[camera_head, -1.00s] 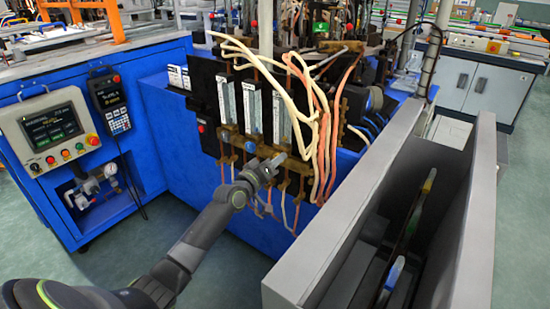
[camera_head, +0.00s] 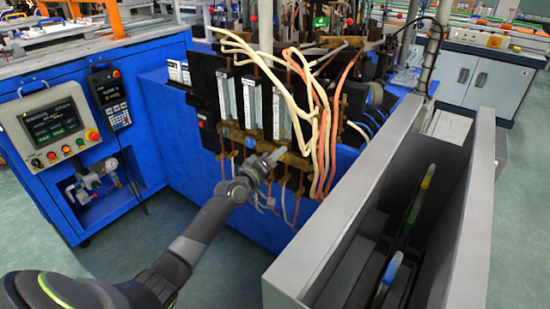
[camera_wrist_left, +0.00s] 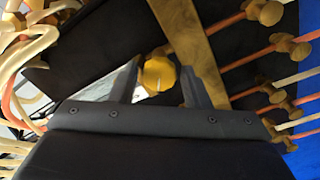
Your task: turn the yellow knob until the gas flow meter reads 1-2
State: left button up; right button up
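The yellow knob (camera_wrist_left: 158,73) shows in the left wrist view, in front of a brass bar. My left gripper (camera_wrist_left: 160,78) has one finger on each side of it, with narrow gaps; firm contact cannot be made out. In the head view my left gripper (camera_head: 277,157) is at the brass valve row below the flow meters and hides the knob. The upright gas flow meters (camera_head: 251,103) are pale tubes on the black panel; their readings are too small to read. My right gripper is out of view.
Cream and orange hoses (camera_head: 318,120) hang just right of the gripper. Brass fittings (camera_wrist_left: 285,43) and thin tubes lie close to the fingers. A grey-walled trough (camera_head: 345,215) stands at the right. A control box (camera_head: 50,125) is at the left.

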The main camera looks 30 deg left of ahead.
pick_arm(q)
jog(key=shift+o, duration=0.9)
jog(key=shift+s, duration=0.1)
jog(key=s+a+p, duration=0.2)
jog(key=s+p, duration=0.1)
jog(key=s, duration=1.4)
jog(key=shift+a+p, duration=0.2)
jog(key=shift+p, duration=0.2)
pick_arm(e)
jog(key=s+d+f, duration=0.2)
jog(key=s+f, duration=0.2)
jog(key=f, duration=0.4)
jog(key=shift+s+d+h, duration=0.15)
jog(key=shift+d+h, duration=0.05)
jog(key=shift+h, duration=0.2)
